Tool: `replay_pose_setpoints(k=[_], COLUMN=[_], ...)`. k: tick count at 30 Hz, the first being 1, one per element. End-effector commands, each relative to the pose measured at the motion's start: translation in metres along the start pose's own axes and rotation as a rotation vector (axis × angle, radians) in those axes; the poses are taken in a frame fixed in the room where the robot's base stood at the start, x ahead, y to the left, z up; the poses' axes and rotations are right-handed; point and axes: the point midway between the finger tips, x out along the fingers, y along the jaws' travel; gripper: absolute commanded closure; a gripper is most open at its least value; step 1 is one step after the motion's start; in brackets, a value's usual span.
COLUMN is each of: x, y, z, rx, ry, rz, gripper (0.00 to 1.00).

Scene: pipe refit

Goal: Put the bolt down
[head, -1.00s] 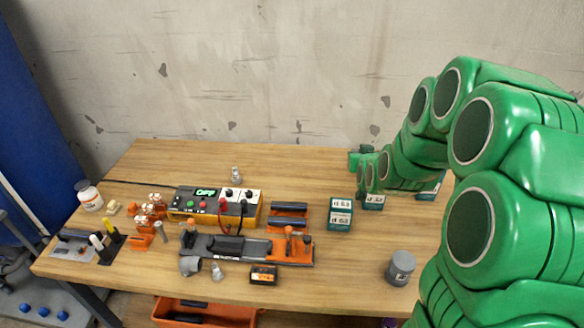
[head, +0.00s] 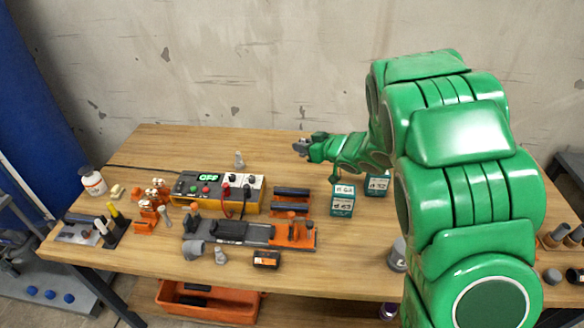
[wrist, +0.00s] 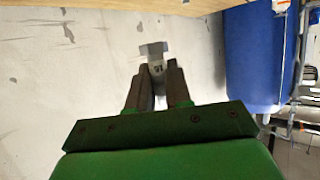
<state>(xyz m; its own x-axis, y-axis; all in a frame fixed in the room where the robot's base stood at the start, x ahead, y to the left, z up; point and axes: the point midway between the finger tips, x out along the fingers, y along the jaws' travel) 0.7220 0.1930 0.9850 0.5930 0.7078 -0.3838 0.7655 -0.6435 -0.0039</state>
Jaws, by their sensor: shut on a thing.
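My gripper (head: 306,147) is over the back middle of the wooden table (head: 350,276), pointing left in the head view. It is shut on a grey bolt. In the wrist view the bolt (wrist: 153,50) sticks out beyond the two dark fingertips (wrist: 160,74), with its wide head outermost and a dark mark on the part below. The gripped part is hidden between the fingers. Behind the bolt in that view is bare wall, so it appears held clear of the table.
A yellow-grey control box (head: 218,190) with a green display stands left of my gripper. A grey-orange fixture (head: 250,233) lies in front. Teal boxes (head: 343,200) stand at right, below my arm. The back left tabletop is bare.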

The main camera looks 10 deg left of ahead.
Motion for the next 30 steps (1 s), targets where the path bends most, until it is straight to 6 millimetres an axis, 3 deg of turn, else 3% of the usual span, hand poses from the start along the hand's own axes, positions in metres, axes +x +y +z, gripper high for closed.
replay_pose_setpoints(k=[7,30], x=[0.013,0.096], y=[-0.007,0.043], z=[0.008,0.018], rx=[-0.018,-0.02], ry=[-0.002,0.002], rz=[-0.045,-0.044], gripper=[1.0,1.0])
